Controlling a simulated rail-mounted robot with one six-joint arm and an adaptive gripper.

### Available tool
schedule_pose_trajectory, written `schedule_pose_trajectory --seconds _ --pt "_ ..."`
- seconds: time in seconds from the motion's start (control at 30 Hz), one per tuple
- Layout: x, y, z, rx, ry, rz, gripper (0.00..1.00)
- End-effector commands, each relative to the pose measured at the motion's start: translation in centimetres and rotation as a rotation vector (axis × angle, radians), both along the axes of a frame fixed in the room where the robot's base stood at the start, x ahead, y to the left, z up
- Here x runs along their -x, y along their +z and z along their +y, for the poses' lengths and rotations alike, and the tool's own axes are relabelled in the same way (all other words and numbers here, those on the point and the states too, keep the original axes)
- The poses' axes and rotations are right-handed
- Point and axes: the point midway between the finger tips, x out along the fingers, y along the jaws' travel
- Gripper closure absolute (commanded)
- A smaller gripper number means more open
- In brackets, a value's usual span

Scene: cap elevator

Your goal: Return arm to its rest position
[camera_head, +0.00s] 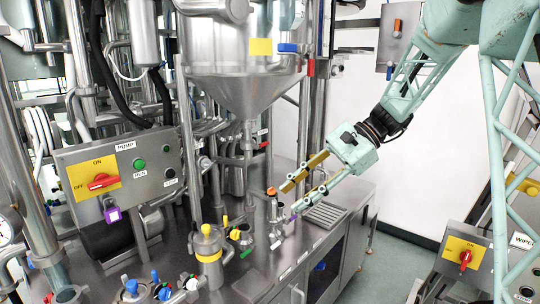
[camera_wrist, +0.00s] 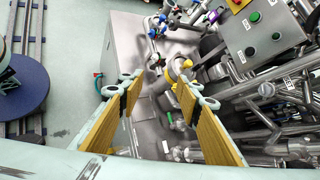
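My arm reaches in from the upper right in the head view, over the steel bench. My gripper (camera_head: 290,199) points down and left, its two yellow-padded fingers apart with nothing held between them. In the wrist view my gripper (camera_wrist: 156,88) also shows open, with the steel bench top (camera_wrist: 152,128) visible between the fingers. In the head view the fingertips appear close to the small orange-topped fitting (camera_head: 272,191) on the bench; I cannot tell the exact gap.
A steel hopper (camera_head: 245,85) stands behind and left of my gripper. A pump control box (camera_head: 122,172) with a red switch is at left. A steel vessel with a yellow band (camera_head: 208,262) stands on the bench. A wiper control box (camera_head: 463,254) is at right.

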Motion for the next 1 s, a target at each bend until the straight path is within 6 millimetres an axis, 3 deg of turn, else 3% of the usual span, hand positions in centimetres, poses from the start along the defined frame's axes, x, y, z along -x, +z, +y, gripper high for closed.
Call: schedule_pose_trajectory --seconds 1.0 --pt "15.8 5.1 -2.3 0.294 0.227 -0.260 0.68"
